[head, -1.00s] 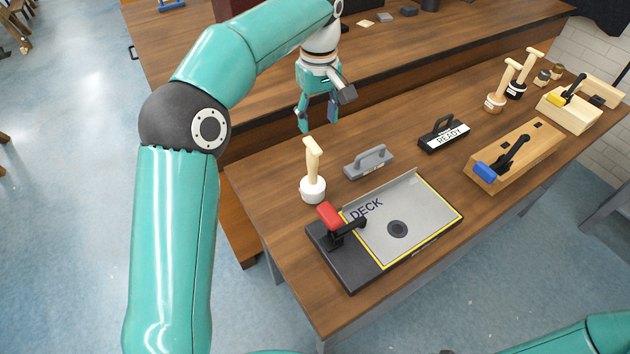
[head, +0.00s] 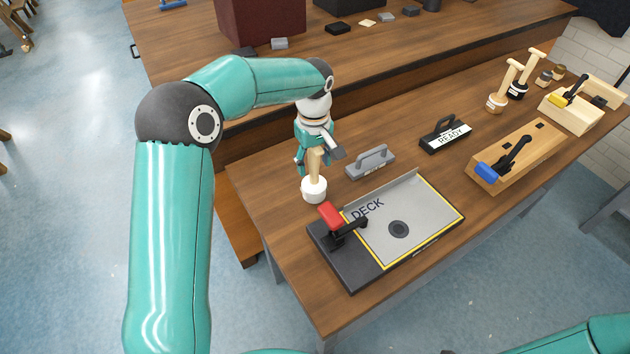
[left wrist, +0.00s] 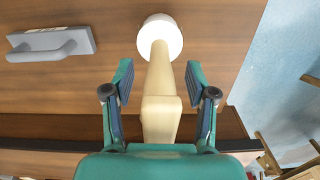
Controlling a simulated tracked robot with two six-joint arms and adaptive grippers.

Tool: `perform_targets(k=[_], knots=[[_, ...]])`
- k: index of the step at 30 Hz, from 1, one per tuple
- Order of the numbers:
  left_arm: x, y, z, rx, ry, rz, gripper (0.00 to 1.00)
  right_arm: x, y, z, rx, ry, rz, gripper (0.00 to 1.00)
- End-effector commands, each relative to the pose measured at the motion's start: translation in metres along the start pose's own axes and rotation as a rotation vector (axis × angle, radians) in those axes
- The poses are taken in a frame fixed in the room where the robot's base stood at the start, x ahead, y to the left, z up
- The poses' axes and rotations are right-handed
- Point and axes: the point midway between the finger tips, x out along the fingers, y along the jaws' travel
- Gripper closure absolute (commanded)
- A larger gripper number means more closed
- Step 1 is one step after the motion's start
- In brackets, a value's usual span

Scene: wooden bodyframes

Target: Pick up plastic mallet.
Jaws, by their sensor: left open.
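The plastic mallet (head: 314,189) stands upright on the wooden table, its white head down and its pale wooden handle up. My left gripper (head: 315,166) is open at the handle, above the white head. In the left wrist view the mallet's handle (left wrist: 160,85) runs between the two open fingers of my left gripper (left wrist: 160,85), with a gap on both sides. The white head (left wrist: 160,36) lies beyond the fingertips. My right gripper is not in view; only a piece of my right arm shows at the lower right.
A grey handled block (head: 370,163) stands just right of the mallet. The DECK plate (head: 420,220) with a red-handled clamp (head: 331,215) lies in front. A black READY block (head: 445,136), a wooden block with a blue-handled clamp (head: 515,158) and more mallets (head: 497,101) stand farther right.

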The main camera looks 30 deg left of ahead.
Motion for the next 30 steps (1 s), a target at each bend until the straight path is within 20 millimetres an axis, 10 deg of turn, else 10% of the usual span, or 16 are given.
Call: perform_targets(k=[7, 17, 30], knots=[[0.0021, 0.0001, -0.0002, 0.000, 0.001, 0.001, 0.43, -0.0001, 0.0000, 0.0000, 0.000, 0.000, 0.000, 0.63], [0.0018, 0.0001, -0.0002, 0.000, 0.001, 0.001, 0.98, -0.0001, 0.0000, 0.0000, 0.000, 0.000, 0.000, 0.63], [-0.0035, 0.0006, -0.0004, 0.001, 0.002, 0.002, 1.00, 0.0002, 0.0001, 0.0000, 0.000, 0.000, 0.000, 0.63]])
